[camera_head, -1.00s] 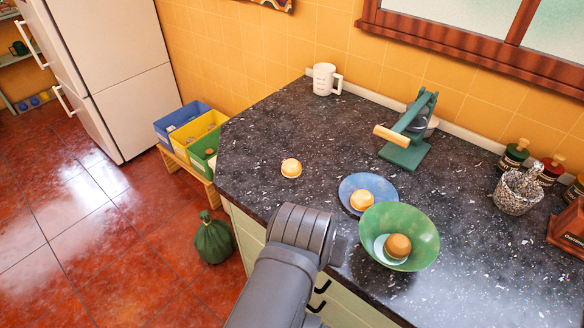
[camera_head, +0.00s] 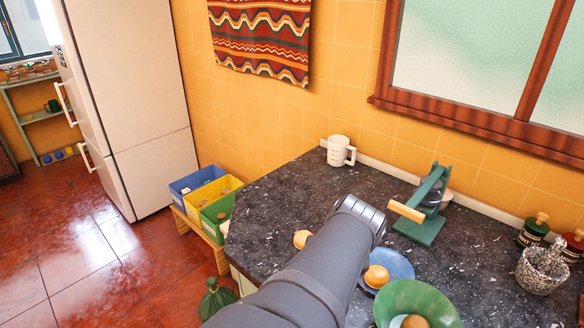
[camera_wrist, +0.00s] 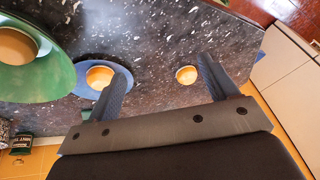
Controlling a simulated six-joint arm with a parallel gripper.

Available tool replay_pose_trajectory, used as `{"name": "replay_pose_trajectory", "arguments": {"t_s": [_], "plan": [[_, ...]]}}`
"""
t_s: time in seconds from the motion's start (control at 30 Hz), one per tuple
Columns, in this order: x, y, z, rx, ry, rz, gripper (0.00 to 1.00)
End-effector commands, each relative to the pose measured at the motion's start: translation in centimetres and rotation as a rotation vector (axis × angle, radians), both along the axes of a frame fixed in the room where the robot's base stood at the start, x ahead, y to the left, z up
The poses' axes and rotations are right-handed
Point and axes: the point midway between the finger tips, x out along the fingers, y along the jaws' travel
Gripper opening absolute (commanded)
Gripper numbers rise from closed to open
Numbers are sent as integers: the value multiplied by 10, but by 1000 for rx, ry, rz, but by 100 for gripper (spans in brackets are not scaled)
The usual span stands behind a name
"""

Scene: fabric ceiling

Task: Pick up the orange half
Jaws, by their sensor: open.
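A second (camera_head: 377,276) lies on a blue plate (camera_head: 400,264), and a third (camera_head: 414,322) is in a green bowl (camera_head: 440,300), cut off by the lower edge. In the wrist view my gripper (camera_wrist: 163,64) is open and empty above the counter. The lone orange half (camera_wrist: 187,75) shows between the fingers, nearer the right one. The plate's orange half (camera_wrist: 99,77) is beside the left finger. My fingers are hidden in the head view.
A green press (camera_head: 425,205) with a wooden handle and a white mug (camera_head: 340,150) stand at the back of the counter. A stone mortar (camera_head: 541,270) and jars are at the right. Coloured bins (camera_head: 208,200) stand beyond the left edge. Counter around the lone half is clear.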

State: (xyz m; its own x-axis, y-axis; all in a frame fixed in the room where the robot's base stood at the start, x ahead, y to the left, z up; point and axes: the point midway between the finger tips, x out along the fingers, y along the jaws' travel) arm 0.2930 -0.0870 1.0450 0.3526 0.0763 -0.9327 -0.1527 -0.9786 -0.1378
Motion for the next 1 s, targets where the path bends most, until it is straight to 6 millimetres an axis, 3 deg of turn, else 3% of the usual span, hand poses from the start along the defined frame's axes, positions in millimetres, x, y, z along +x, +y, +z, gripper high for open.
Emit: {"name": "replay_pose_trajectory", "arguments": {"t_s": [0.1,0.47,0.73,1.0], "plan": [[19,1,1,28,38,-16,79],[62,18,13,22,189,-291,79],[109,44,26,-58,230,-606,79],[156,80,40,-133,140,-920,79]]}}
